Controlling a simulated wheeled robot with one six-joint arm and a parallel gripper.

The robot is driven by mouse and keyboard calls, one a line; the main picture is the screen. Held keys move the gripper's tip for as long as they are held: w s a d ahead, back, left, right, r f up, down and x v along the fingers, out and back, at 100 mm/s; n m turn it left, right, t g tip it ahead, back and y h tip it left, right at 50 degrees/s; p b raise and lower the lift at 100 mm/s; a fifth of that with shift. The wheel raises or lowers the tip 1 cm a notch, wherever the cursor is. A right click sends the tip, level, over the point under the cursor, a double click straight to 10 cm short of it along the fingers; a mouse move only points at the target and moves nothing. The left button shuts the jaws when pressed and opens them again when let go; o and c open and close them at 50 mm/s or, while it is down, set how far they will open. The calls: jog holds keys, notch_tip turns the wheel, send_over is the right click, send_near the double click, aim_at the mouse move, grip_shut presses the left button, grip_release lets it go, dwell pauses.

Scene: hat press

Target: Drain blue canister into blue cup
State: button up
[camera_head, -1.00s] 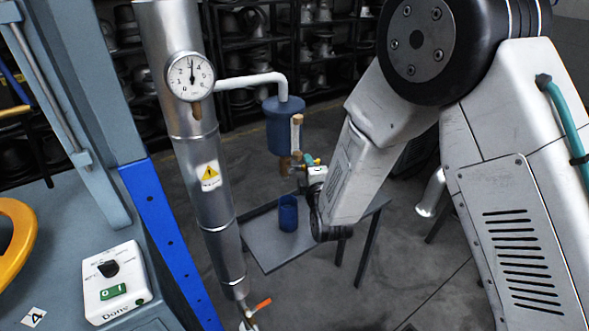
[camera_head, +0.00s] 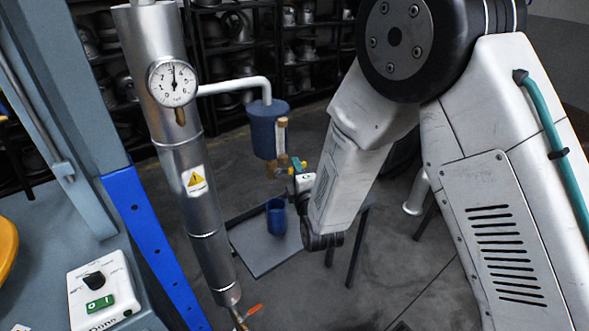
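The blue canister (camera_head: 264,132) hangs from a white pipe on a metal column, with a sight tube on its side and a brass valve (camera_head: 272,168) below it. The blue cup (camera_head: 276,216) stands upright on a small grey table (camera_head: 262,252), roughly below the canister. My gripper (camera_head: 298,176) is at the right of the brass valve, with yellow and teal parts close by. My arm hides part of it, and its fingers are too small to tell whether they touch the valve.
The metal column (camera_head: 182,130) bears a pressure gauge (camera_head: 172,83) and a red-handled valve (camera_head: 254,309) at its foot. A blue post (camera_head: 152,247) and a control box (camera_head: 104,292) are at the left. Shelves of metal moulds stand behind.

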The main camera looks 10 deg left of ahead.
jog(key=v, duration=0.6)
dwell(0.3)
jog(key=s+f+m+g+h, duration=0.25)
jog(key=f+m+g, duration=0.3)
jog(key=f, duration=0.35)
jog(key=s+d+m+g+h, duration=0.1)
jog(key=s+d+m+g, duration=0.3)
jog(key=s+d+g, duration=0.1)
jog(key=s+d+r+m+g+h, duration=0.1)
jog(key=s+d+r+m+g, duration=0.1)
jog(key=s+d+r+m, duration=0.4)
jog(key=s+d+r+m+g+h, duration=0.2)
jog(key=s+d+r+m, duration=0.5)
jog(key=s+d+r, duration=1)
jog(key=shift+d+r+g, duration=0.35)
jog(key=shift+d+r, duration=1.65)
jog(key=shift+r, duration=0.2)
